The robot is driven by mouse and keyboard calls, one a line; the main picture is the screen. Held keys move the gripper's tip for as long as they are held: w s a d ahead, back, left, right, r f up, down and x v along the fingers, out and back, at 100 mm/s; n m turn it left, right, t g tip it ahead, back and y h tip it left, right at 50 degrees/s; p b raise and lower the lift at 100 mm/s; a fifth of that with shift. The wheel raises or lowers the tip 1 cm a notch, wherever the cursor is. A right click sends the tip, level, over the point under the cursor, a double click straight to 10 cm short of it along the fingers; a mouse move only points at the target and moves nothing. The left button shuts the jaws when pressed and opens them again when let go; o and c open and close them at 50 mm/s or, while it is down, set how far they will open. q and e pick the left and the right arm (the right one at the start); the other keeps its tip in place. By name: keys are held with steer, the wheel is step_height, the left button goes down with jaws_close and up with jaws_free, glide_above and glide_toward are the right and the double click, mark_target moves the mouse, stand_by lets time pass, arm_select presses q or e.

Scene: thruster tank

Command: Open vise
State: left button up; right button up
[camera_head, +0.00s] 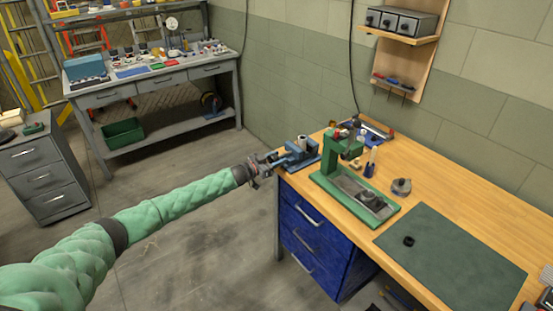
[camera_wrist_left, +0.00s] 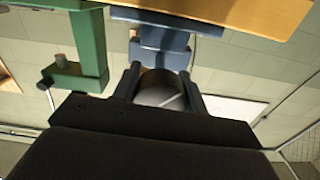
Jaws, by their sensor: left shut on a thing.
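The blue-grey vise (camera_head: 300,152) sits at the left end of the wooden workbench, near its edge. My left gripper (camera_head: 264,167) reaches it from the left, at the vise's near end. In the left wrist view the vise body (camera_wrist_left: 160,52) is straight ahead of the left gripper (camera_wrist_left: 160,92). The left fingers stand on both sides of a round grey part with a thin light bar, the vise handle (camera_wrist_left: 157,88), and are shut on it. The gap between the vise jaws is too small to judge. My right gripper is not in view.
A green press (camera_head: 345,165) stands right of the vise on the workbench (camera_head: 440,185). A dark green mat (camera_head: 455,258) with a small black ring (camera_head: 408,241) lies further right. Blue drawers (camera_head: 318,240) are under the bench. The floor to the left is clear.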

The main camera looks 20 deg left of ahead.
mark_target(270, 161)
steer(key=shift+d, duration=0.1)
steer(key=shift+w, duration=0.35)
arm_select(q)
steer(key=o, duration=1)
steer(key=shift+c, duration=0.2)
steer(key=shift+s+a+f, duration=0.1)
steer(key=shift+s+a, duration=0.05)
steer(key=shift+a, duration=0.05)
steer(key=shift+s+a+b, duration=0.2)
steer(key=shift+s+b, duration=0.1)
steer(key=b+v, duration=0.2)
steer(key=v, duration=0.2)
steer(key=shift+s+a, duration=0.2)
steer(key=shift+a, duration=0.05)
steer(key=shift+v, duration=0.95)
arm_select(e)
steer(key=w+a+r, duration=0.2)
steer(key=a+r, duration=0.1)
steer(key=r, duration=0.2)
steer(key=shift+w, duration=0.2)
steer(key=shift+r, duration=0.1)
